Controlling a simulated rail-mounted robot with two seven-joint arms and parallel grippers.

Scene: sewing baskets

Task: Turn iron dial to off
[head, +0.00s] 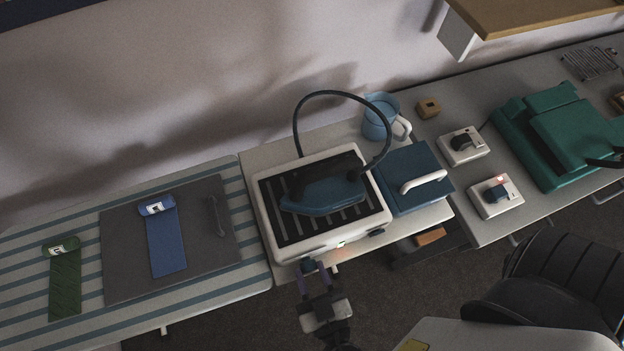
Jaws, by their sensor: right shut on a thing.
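A dark blue iron (325,195) rests on the black ribbed top of a white ironing station (262,213), and a black cord loops above it. A dark teal dial (308,266) sits at the station's front edge. My right gripper (313,279) reaches up from below and is shut on the dial, its fingers partly covering it. The dial's mark cannot be read. A second dark knob (377,232) is on the front, to the right. My left gripper is out of view.
A blue tank with a white handle (402,165) and a blue jug (376,124) stand right of the station. Two white switch boxes (462,150) (508,204) and a green machine (550,125) stand farther right. A striped board (20,290) with a grey mat lies left.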

